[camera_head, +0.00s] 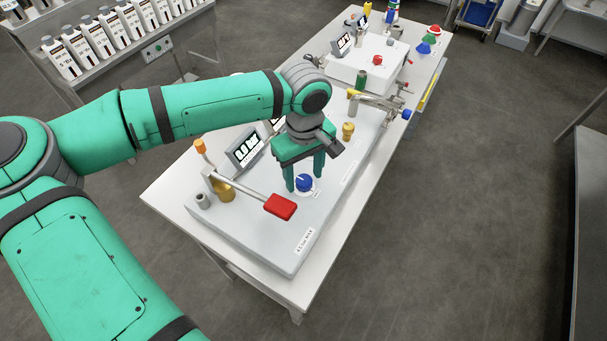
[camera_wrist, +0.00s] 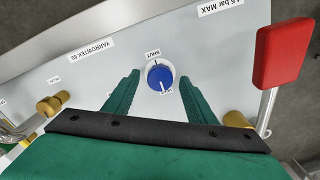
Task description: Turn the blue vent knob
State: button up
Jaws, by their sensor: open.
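The blue vent knob (camera_head: 304,183) sits on the top face of the light grey tank unit, in front of the red-handled lever's far side. In the wrist view the fingers of my gripper (camera_wrist: 159,78) stand left and right of the knob, with visible gaps; contact is not seen.
A red lever handle (camera_head: 281,206) on a metal rod lies close by, left of the knob in the head view. A small display (camera_head: 246,149), a brass fitting (camera_head: 348,131) and a pipe valve (camera_head: 380,103) stand on the unit.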

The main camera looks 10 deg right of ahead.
aim_at(304, 180)
notch_tip(304, 180, up, 10)
jog(key=shift+r, duration=0.15)
dwell(0.3)
dwell(0.4)
